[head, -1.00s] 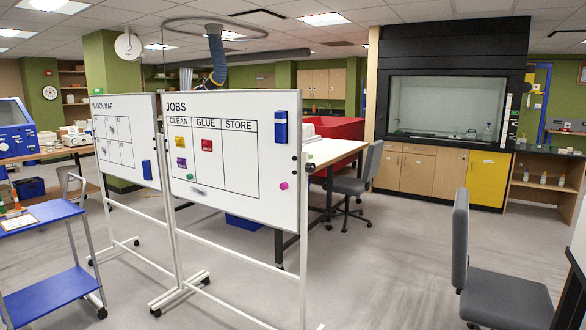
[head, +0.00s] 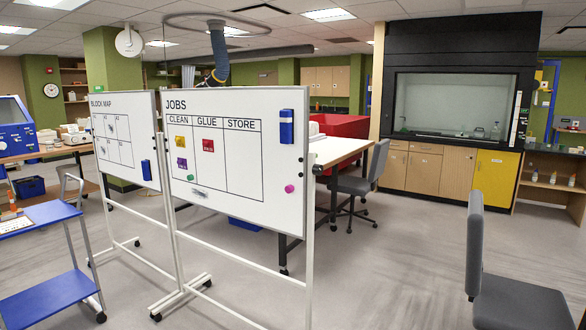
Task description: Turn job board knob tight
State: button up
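The job board (head: 243,183) is a white panel headed JOBS, with CLEAN, GLUE and STORE columns, on a white wheeled stand in the middle of the head view. A small black knob (head: 317,169) shows at its right edge by the stand's post. I cannot tell from here whether it is tight or loose. Coloured magnets, a blue holder (head: 287,127) and a pink round magnet (head: 289,188) are on the board's face. The board looks slightly tilted. My gripper is not in view.
A second board, BLOCK MAP (head: 125,150), stands close on the left. A blue cart (head: 45,295) is at the lower left. A grey chair (head: 510,290) stands at the lower right, another (head: 365,175) by the table behind the board. Open floor (head: 395,280) lies right of the board.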

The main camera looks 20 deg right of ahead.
aim_at(317, 170)
jog(key=u, duration=0.45)
jog(key=i, duration=1.2)
jog(key=z, duration=0.25)
